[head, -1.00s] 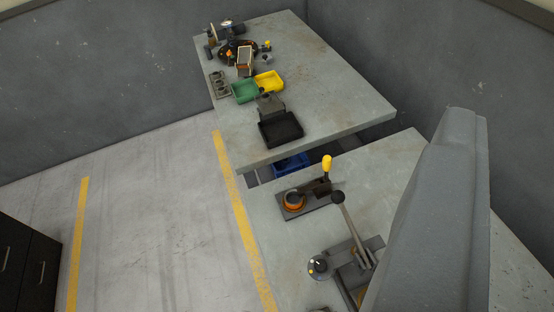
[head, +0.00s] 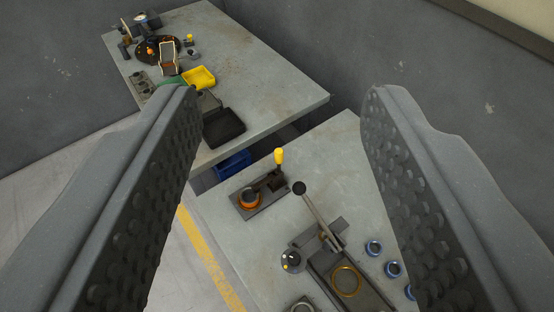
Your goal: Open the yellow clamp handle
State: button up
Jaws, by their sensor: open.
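The yellow clamp handle (head: 279,157) stands upright on a small dark clamp on a grey base plate (head: 262,206), on the near bench. An orange-and-black round part (head: 249,199) sits on the same plate beside the clamp. My gripper (head: 278,105) is open and empty, its two studded fingers wide apart at the left and right of the picture. In the picture the yellow handle lies between the fingers, with neither touching it; the clamp appears farther off, beyond them.
A press with a black-knobbed lever (head: 314,212) and a dial (head: 291,261) stands just nearer than the clamp. Blue rings (head: 392,269) lie at its right. A far bench (head: 262,75) holds a black tray (head: 223,127) and a yellow bin (head: 199,78). A blue bin (head: 233,161) sits lower, between benches.

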dwell(0.3)
jog(key=shift+c, duration=0.9)
jog(key=shift+w+f, duration=0.1)
jog(key=c, duration=0.6)
jog(key=w+f, duration=0.2)
jog(key=w, duration=0.1)
jog(key=w+f+g, duration=0.1)
jog(key=w+f, duration=0.2)
jog(key=w+a+f+n+g+b, duration=0.1)
jog(key=w+f, duration=0.2)
jog(key=shift+f, duration=0.2)
grip_shut()
jog(key=w+a+f+n+g+h+b, duration=0.1)
jog(key=w+a+f+n+g, duration=0.1)
jog(key=w+f, duration=0.9)
jog(key=n+g+b, duration=0.2)
jog(key=n+g, duration=0.1)
jog(key=g, duration=0.1)
send_near(279, 161)
jog(key=w+a+f, duration=0.1)
jog(key=w+f, duration=0.3)
jog(key=f, duration=0.1)
jog(key=shift+w+a+h, duration=0.15)
jog(key=shift+a+h, duration=0.25)
